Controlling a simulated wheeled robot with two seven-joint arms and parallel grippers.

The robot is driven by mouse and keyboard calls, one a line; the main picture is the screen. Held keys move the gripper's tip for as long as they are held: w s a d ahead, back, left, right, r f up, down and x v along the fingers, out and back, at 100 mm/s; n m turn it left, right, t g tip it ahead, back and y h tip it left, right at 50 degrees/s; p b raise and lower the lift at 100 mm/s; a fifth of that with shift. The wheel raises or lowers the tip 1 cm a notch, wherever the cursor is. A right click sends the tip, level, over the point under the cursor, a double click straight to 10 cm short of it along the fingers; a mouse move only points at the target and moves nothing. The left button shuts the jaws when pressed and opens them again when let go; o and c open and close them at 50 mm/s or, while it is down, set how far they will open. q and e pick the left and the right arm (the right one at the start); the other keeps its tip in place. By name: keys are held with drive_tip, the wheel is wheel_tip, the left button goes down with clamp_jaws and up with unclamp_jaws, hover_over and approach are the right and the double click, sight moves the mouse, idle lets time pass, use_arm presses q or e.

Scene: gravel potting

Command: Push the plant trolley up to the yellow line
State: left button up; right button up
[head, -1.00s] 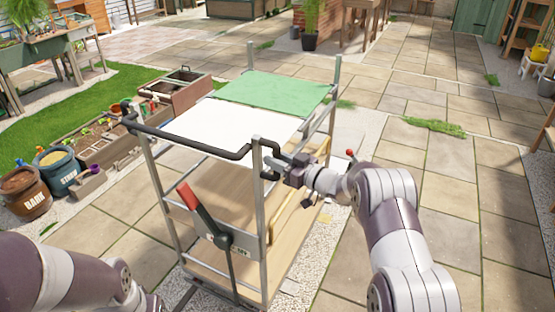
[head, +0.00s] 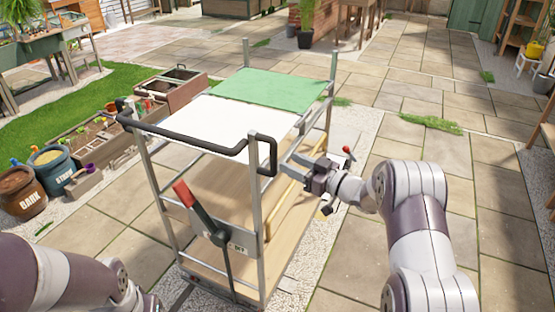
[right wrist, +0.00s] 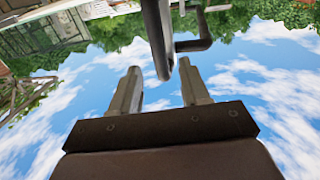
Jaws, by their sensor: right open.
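The plant trolley (head: 196,177) stands in front of me on the paving, with a white front top panel (head: 225,118) and a green rear panel (head: 272,90). Its dark push handle (head: 190,140) runs across the near end. A red-gripped lever (head: 190,205) rises at that end. My right gripper (head: 297,158) is open and empty, just right of the handle's right end. In the right wrist view a dark bar and its bent end (right wrist: 158,35) show beyond and between the spread fingers. My left arm shows at lower left, its gripper out of frame. I see no yellow line.
Planter boxes (head: 105,140) and the bark (head: 20,193) and stone (head: 52,168) tubs stand left of the trolley. Paving to the right is mostly open, with a grass tuft (head: 430,122). A potted plant (head: 306,35) and wooden shelves stand further back.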

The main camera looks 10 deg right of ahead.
drive_tip(key=v, duration=0.5)
drive_tip(key=shift+s+d, duration=0.15)
drive_tip(key=s+d+f+m+g+h, duration=0.2)
drive_tip(key=d+f+m+h, duration=0.4)
drive_tip(key=d+f+h, duration=0.4)
drive_tip(key=s+f+m+g+h, duration=0.1)
drive_tip(key=s+f+g+h, duration=0.2)
drive_tip(key=s, duration=0.4)
drive_tip(key=s+a+r+g+p, duration=0.1)
drive_tip(key=s+a+r+g, duration=0.2)
drive_tip(key=s+a, duration=0.3)
drive_tip(key=s+a+r+m+g+p, duration=0.1)
drive_tip(key=s+a+r+g, duration=0.2)
drive_tip(key=s+a, duration=0.4)
drive_tip(key=s+r, duration=0.1)
drive_tip(key=s, duration=0.6)
drive_tip(key=shift+s+r+g+y, duration=0.2)
drive_tip(key=shift+r+g+y, duration=0.05)
drive_tip(key=shift+g+y, duration=0.15)
